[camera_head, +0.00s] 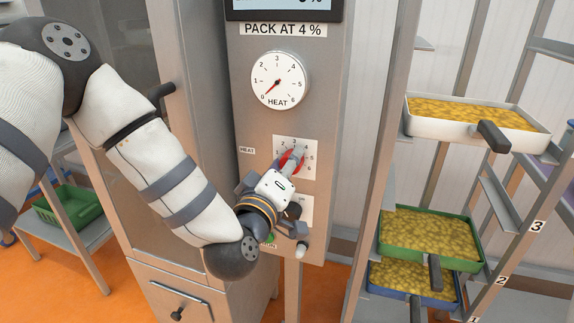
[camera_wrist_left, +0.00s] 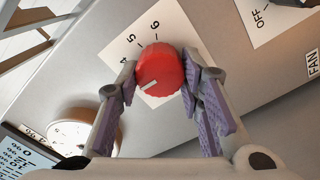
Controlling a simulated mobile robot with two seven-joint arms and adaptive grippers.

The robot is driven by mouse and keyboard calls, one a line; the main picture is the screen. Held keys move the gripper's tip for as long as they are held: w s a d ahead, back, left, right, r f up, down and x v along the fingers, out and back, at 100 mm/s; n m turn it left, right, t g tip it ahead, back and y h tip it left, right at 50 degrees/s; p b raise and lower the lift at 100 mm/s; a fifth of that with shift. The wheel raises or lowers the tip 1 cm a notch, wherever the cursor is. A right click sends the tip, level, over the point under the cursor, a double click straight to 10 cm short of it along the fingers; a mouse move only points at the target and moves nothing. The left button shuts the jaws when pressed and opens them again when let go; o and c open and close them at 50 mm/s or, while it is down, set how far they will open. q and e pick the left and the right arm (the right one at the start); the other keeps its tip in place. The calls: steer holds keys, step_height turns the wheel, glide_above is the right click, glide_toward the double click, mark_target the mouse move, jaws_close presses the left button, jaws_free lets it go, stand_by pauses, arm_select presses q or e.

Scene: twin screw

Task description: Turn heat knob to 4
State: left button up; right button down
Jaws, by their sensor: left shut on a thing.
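The red heat knob (camera_head: 291,160) sits on a white numbered plate (camera_head: 309,172) on the grey machine's front. My left gripper (camera_head: 289,166) is shut on the knob, its fingers covering part of it. In the left wrist view the red knob (camera_wrist_left: 163,70) lies between the purple-padded fingertips of my left gripper (camera_wrist_left: 161,72). Its white mark points to the lower left, past the 4 on the side away from 5 and 6. The number at the mark is hidden. The round heat gauge (camera_head: 280,80) above has its red needle near 0. My right gripper is not in view.
A "PACK AT 4 %" sign (camera_head: 283,30) is under a cut-off screen (camera_head: 283,8). A rack at right holds a white tray (camera_head: 415,122) and a green tray (camera_head: 390,245) of yellow pieces.

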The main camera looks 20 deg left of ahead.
arm_select(q)
steer(key=m, duration=0.3)
steer(key=shift+w+r+m, duration=0.1)
steer(key=shift+r+m, duration=0.2)
steer(key=shift+m, duration=1.7)
steer(key=o, duration=1.2)
steer(key=shift+c, duration=0.2)
steer(key=shift+f, duration=0.1)
